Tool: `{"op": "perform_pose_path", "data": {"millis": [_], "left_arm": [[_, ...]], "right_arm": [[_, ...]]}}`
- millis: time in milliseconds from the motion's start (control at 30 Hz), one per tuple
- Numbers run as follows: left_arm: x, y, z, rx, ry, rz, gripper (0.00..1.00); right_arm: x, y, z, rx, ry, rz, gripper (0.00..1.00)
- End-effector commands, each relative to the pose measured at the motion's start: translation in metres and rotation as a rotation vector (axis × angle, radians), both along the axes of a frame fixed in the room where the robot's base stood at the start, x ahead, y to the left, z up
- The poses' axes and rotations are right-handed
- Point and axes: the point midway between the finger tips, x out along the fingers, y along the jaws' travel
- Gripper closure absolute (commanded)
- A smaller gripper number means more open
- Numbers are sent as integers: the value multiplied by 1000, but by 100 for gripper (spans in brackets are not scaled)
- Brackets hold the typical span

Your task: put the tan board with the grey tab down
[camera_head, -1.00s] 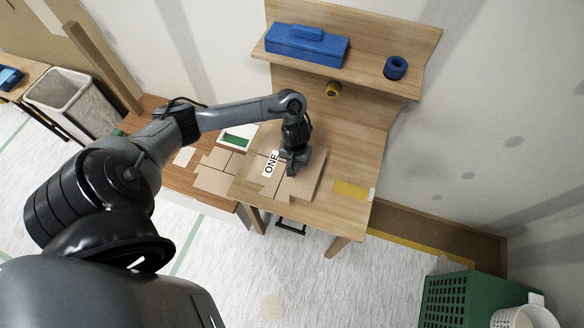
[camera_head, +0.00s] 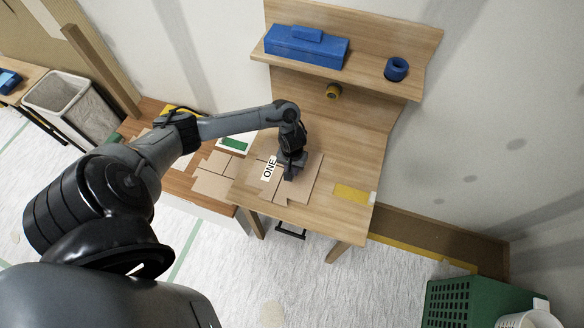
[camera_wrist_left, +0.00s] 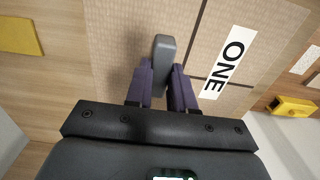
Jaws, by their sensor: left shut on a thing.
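The tan board (camera_head: 300,190) is flat over the wooden table top, with dark lines across it and a white label reading ONE (camera_head: 269,169). In the left wrist view the board (camera_wrist_left: 120,40) fills the upper middle, with the label (camera_wrist_left: 228,62) to the right. My left gripper (camera_head: 289,172) is over the board's middle. Its two purple fingers (camera_wrist_left: 162,80) are shut on the upright grey tab (camera_wrist_left: 164,50). I cannot tell whether the board's underside touches the table. My right gripper is not in view.
A yellow piece (camera_head: 352,192) lies on the table to the right. Tan panels (camera_head: 213,177) and a white-and-green item (camera_head: 234,144) are on the lower brown surface at left. A shelf (camera_head: 350,68) above carries a blue toolbox (camera_head: 305,47) and a blue ring (camera_head: 396,69).

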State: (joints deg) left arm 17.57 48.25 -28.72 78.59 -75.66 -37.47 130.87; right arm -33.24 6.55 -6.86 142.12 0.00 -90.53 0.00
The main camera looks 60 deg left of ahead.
Motion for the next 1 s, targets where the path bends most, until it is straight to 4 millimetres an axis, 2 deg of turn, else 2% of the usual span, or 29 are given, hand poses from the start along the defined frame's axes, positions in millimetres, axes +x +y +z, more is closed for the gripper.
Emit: {"op": "perform_pose_path", "data": {"millis": [100, 133, 300, 667, 867, 1000], "left_arm": [[0, 0, -2, 0, 0, 1, 100], [0, 0, -3, 0, 0, 1, 74], [0, 0, -2, 0, 0, 1, 52], [1, 0, 2, 0, -1, -1, 52], [1, 0, 27, 1, -2, -1, 52], [1, 0, 54, 1, -4, -1, 52]], "right_arm": [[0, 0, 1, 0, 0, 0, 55], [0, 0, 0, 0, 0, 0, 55], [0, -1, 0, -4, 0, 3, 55], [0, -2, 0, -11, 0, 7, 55], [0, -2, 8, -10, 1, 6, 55], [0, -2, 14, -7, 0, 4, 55]]}}
